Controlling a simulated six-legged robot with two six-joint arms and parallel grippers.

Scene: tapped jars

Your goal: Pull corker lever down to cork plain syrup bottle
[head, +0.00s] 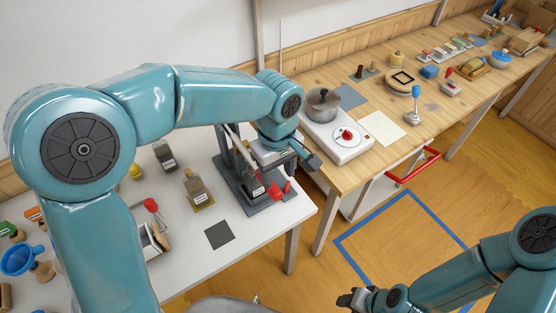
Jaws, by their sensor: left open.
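The corker (233,183) is a dark grey stand near the right end of the white table. A red part, seemingly its lever handle (280,186), shows low at its right side. My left gripper (283,168) is open at the corker, just above the red part; whether they touch is unclear. A dark bottle with a white label (256,190) stands inside the corker, partly hidden. Another labelled bottle with amber contents (198,188) stands on a tan mat to the left. My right gripper (349,300) is low at the bottom of the view, away from the table.
A dark square mat (219,235) lies in front of the corker on the white table (250,232). A third labelled bottle (164,155) stands behind. The wooden bench (350,170) at right carries a hotplate (337,138) with a pot (323,105).

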